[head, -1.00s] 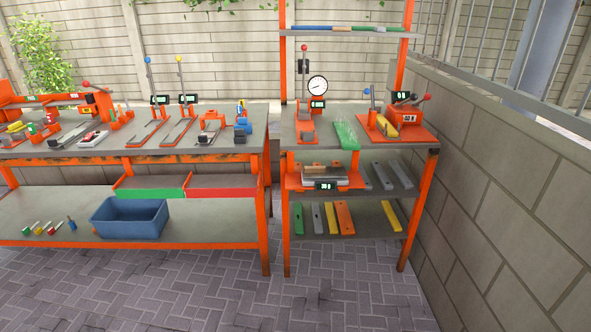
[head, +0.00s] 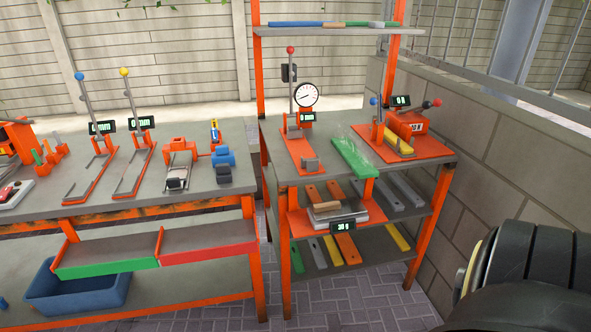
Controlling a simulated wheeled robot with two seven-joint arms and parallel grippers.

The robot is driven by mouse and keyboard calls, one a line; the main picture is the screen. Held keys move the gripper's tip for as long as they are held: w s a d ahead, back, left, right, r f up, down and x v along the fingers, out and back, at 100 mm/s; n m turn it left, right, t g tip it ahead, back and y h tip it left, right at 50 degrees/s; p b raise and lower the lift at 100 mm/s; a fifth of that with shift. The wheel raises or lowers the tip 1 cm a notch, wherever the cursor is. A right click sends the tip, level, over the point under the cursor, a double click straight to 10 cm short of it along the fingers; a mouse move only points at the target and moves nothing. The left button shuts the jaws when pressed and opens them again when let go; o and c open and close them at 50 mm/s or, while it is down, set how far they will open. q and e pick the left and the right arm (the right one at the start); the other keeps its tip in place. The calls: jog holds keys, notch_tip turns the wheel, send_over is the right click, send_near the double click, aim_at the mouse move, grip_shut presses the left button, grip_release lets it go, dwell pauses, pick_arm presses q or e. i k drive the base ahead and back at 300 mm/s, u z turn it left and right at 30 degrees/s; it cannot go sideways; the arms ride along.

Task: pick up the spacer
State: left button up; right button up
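I cannot tell for certain which piece is the spacer. On the right rack's top deck, a small grey block (head: 310,164) sits at the front of the orange press with the dial gauge. A green plank (head: 355,158) lies to the right of it. A yellow piece (head: 396,140) sits in the orange fixture farther right. On the scale on the shelf below lie a grey plate and a small tan piece (head: 326,207). Neither of my grippers is in view; a dark rounded part at the lower right appears to be my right arm.
The left bench (head: 120,189) carries lever jigs and small tools. Red and green fronted trays hang below it, over a blue bin (head: 78,289). Coloured planks lie on the rack's lower shelves. A block wall (head: 500,170) stands close on the right. Paved floor shows in front.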

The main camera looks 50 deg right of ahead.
aim_at(334, 206)
jog(key=z, duration=0.75)
jog(key=i, duration=1.05)
jog(key=z, duration=1.05)
